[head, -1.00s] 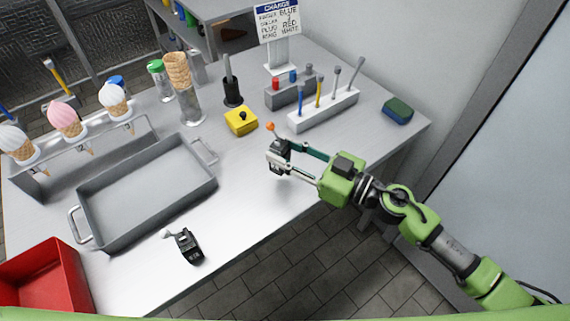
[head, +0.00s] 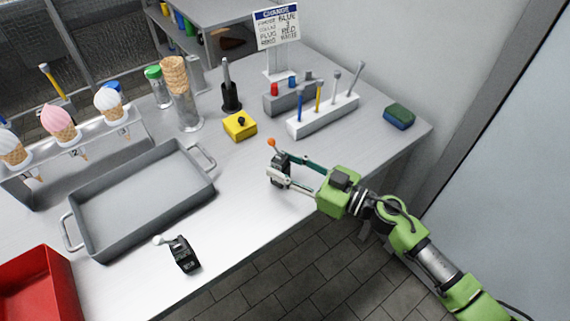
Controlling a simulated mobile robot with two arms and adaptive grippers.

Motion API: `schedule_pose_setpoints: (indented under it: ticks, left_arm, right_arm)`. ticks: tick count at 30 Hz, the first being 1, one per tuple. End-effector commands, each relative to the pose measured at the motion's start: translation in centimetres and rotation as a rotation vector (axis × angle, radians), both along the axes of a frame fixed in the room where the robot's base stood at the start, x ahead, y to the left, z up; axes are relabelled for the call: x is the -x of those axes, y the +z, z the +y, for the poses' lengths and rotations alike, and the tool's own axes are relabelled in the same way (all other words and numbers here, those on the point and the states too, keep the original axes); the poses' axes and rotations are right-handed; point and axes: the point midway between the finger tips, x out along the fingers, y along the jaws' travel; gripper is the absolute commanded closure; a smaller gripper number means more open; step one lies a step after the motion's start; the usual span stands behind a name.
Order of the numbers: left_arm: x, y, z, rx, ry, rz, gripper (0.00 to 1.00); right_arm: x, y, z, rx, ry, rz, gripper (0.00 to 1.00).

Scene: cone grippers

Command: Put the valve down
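The valve (head: 281,172) is a small dark block with a lever that ends in an orange ball. It is between the fingers of my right gripper (head: 283,170), which is shut on it. The valve is low over the bare right part of the metal table (head: 225,190), near its front edge. I cannot tell whether its underside touches the table. A similar black valve with a white-ball lever (head: 184,254) stands apart, near the front edge on the left. My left gripper is not in view.
A grey tray (head: 143,237) and a red bin (head: 40,285) are on the left. A yellow box (head: 239,126), a white tool holder (head: 322,118) and a blue-green sponge (head: 398,116) stand farther back. The table around the held valve is clear.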

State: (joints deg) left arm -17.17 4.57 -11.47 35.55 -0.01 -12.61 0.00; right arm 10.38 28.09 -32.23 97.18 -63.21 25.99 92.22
Motion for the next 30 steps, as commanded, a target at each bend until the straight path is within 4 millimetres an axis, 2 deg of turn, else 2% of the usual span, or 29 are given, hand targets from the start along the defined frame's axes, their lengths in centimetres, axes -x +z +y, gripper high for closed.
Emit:
schedule_pose_setpoints:
  ticks: [13, 17, 24, 30]
  left_arm:
    - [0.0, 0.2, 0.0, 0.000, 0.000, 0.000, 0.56]
    - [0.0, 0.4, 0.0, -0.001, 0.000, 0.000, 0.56]
    - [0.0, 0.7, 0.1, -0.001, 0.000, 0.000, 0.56]
    - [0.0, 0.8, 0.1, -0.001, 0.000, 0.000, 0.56]
  right_arm:
    - [0.1, 0.5, -0.1, 0.001, 0.000, -0.001, 0.53]
    - [1.1, 0.3, -1.7, 0.002, -0.002, 0.002, 0.53]
    - [3.9, 0.2, -6.2, 0.003, -0.001, 0.004, 0.53]
    - [5.7, 0.3, -9.0, 0.001, -0.001, 0.003, 0.53]
